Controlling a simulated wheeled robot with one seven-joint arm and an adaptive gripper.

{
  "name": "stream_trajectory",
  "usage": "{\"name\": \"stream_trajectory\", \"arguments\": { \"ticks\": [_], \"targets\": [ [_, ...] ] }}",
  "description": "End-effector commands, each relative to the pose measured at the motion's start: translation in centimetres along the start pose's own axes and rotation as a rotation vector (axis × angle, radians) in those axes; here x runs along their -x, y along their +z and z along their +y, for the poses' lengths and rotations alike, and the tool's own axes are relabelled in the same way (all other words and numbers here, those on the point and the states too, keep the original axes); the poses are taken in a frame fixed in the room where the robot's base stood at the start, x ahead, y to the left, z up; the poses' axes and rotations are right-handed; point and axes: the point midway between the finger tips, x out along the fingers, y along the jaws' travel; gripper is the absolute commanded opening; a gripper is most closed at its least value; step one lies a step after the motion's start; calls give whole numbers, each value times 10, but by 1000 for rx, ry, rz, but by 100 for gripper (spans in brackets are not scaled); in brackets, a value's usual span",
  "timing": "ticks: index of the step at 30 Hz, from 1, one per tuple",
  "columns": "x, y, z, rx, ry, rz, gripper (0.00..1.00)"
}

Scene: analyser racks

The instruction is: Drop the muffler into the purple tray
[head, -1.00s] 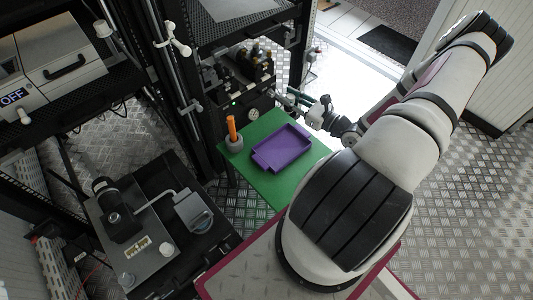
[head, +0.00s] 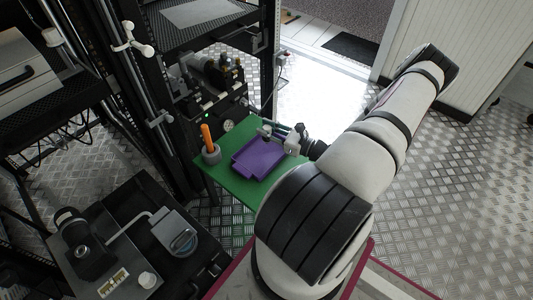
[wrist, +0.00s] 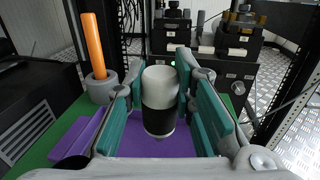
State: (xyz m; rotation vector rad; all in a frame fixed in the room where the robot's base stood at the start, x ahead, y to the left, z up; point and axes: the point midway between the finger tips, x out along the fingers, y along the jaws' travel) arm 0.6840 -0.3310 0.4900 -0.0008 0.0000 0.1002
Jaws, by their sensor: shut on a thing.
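The muffler is a short cylinder with a pale grey top and a black lower part (wrist: 159,118). My gripper (wrist: 160,80) is shut on it, with a teal finger on each side, and holds it upright. The purple tray (head: 248,166) lies on a green surface, and my gripper (head: 272,133) is over its far right part in the head view. In the wrist view the tray (wrist: 72,142) shows below and behind the muffler, partly hidden by the fingers. The muffler is too small in the head view to make out clearly.
An orange stick (head: 207,134) stands in a grey round holder (head: 212,154) on the green mat (head: 233,183), left of the tray. Rack equipment with black fittings (wrist: 240,45) stands just behind the mat. A black bench with a grey device (head: 170,230) is at lower left.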

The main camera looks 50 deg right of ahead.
Motion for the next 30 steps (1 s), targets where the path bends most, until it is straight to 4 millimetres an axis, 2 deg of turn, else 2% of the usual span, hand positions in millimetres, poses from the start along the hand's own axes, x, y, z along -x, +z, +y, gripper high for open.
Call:
{"name": "stream_trajectory", "arguments": {
  "ticks": [1, 4, 14, 15, 17, 26, 30],
  "targets": [
    [0, -9, 0, 0, 0, 0, 0],
    [0, -15, 0, 0, -1, -1, 0],
    [0, -16, 0, 0, 0, -1, 0],
    [0, -16, 0, 0, 0, 0, 32],
    [0, -16, 0, 0, 0, 0, 46],
    [0, -17, 0, 0, 0, 0, 47],
    [8, -17, 0, 0, -2, 2, 47]
  ]
}}
